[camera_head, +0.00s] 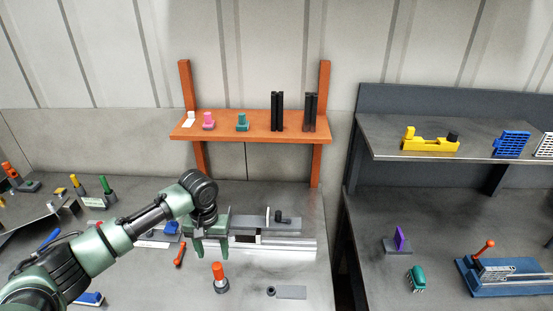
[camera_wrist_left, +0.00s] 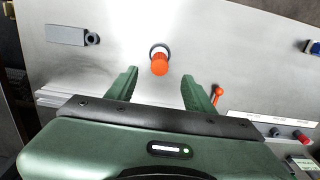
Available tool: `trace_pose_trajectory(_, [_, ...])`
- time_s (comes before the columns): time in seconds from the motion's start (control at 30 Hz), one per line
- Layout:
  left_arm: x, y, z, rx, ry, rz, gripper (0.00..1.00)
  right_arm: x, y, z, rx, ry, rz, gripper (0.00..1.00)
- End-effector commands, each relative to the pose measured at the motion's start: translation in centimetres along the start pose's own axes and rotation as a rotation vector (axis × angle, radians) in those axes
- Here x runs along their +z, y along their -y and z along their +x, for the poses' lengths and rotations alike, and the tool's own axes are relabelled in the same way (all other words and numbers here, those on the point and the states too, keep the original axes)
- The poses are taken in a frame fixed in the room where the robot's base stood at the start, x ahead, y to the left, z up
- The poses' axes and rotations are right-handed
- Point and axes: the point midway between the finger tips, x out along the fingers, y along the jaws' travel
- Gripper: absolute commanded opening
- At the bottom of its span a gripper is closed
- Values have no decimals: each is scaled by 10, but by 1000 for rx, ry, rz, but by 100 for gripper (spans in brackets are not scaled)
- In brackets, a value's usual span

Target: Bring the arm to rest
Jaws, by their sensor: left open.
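My left arm comes in from the left in the head view. Its gripper (camera_head: 212,250) hangs over the metal workbench (camera_head: 240,285), in front of the grey conveyor frame (camera_head: 285,226). In the left wrist view the two green fingers of the gripper (camera_wrist_left: 160,92) are wide apart, with nothing between them. An orange-topped peg in a dark round base (camera_head: 219,277) stands on the bench in front of the gripper. It also shows beyond the fingertips in the left wrist view (camera_wrist_left: 160,62), apart from them. My right gripper is in neither view.
A grey flat part with a dark ring (camera_head: 290,292) lies right of the peg. An orange shelf (camera_head: 250,125) stands behind. A second bench (camera_head: 380,275) is at the right, past a gap.

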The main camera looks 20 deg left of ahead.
Motion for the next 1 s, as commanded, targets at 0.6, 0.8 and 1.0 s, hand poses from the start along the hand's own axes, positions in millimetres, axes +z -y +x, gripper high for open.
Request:
trace_pose_trajectory(0.6, [190, -138, 58, 201, -198, 495, 53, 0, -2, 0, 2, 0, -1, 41])
trace_pose_trajectory(0.8, [224, -121, 46, 174, -268, 480, 53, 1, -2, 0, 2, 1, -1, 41])
trace_pose_trajectory(1.0, [248, -95, 36, 121, -299, 445, 53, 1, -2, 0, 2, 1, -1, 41])
